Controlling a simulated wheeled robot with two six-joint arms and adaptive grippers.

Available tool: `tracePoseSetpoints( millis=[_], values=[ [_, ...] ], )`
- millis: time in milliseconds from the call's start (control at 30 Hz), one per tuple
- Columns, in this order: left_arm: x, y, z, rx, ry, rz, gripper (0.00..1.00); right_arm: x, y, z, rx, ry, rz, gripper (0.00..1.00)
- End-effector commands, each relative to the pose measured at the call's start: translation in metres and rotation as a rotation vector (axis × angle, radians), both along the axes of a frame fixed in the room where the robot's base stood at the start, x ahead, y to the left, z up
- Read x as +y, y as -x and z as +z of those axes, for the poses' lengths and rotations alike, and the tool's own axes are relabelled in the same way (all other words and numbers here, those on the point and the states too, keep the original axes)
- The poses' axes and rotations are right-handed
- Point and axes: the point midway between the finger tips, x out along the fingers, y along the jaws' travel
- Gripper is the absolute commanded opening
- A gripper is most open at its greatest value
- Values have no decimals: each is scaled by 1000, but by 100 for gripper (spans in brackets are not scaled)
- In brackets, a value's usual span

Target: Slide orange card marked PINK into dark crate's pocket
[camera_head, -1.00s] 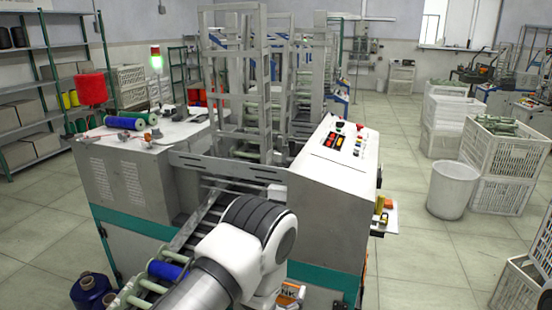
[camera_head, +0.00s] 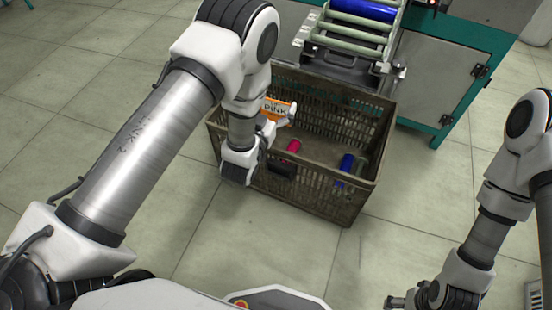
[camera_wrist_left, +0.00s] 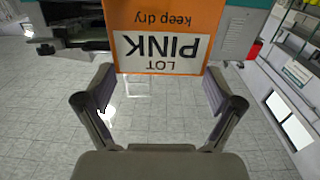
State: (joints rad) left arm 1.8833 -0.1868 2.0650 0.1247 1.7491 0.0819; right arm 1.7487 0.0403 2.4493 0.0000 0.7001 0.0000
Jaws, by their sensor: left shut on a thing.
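The orange card (camera_head: 278,107) with a white label reading PINK is in my left gripper (camera_head: 267,128), above the near left part of the dark crate (camera_head: 318,198). In the left wrist view the card (camera_wrist_left: 165,14) stands between the two fingers, its text upside down, reading LOT PINK and keep dry. The dark crate stands on the floor, open at the top, with slotted walls. A dark patch (camera_head: 283,168) shows on its near wall; I cannot tell whether it is the pocket. My right gripper (camera_head: 394,302) is at the bottom edge, partly cut off.
Inside the crate lie a pink bobbin (camera_head: 293,146), a blue one (camera_head: 346,163) and a greenish one. Behind it stands the machine (camera_head: 440,80) with a roller chute (camera_head: 345,38) carrying a blue bobbin. Tiled floor is free left of and in front of the crate.

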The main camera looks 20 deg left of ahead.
Motion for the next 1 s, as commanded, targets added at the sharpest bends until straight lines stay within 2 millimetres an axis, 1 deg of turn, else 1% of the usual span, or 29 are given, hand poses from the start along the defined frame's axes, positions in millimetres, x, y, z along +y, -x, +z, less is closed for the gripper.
tracePoseSetpoints(
  millis=[33,67,100,167,200,300,400,500,733,900,933,1000],
  values=[
    [-1,-1,-48,-2,0,-6,69,0,0,-50,-1,0,0,79],
    [-2,-2,-61,-3,0,-10,69,0,0,-64,-1,0,0,79],
    [-3,-3,-78,-3,0,-15,69,0,0,-82,-1,0,0,79],
    [-4,-3,-105,-2,0,-25,69,0,0,-110,-1,0,0,79],
    [-5,-4,-123,-2,0,-30,69,0,0,-129,-1,0,0,79],
    [-7,-6,-164,-2,-1,-43,69,0,0,-172,-1,0,0,79],
    [-9,-7,-192,-3,-1,-55,69,0,0,-203,-1,0,0,79],
    [-10,-8,-205,-4,-2,-62,69,0,0,-218,-1,0,0,79],
    [-11,-8,-212,-3,-2,-66,69,0,0,-224,-1,0,0,79],
    [-11,-8,-233,-2,-2,-66,69,0,0,-243,-1,0,0,79],
    [-11,-8,-228,-3,-2,-66,69,0,0,-238,0,0,0,79],
    [-11,-8,-225,-3,-2,-66,69,0,0,-236,0,0,0,79]
  ],
)
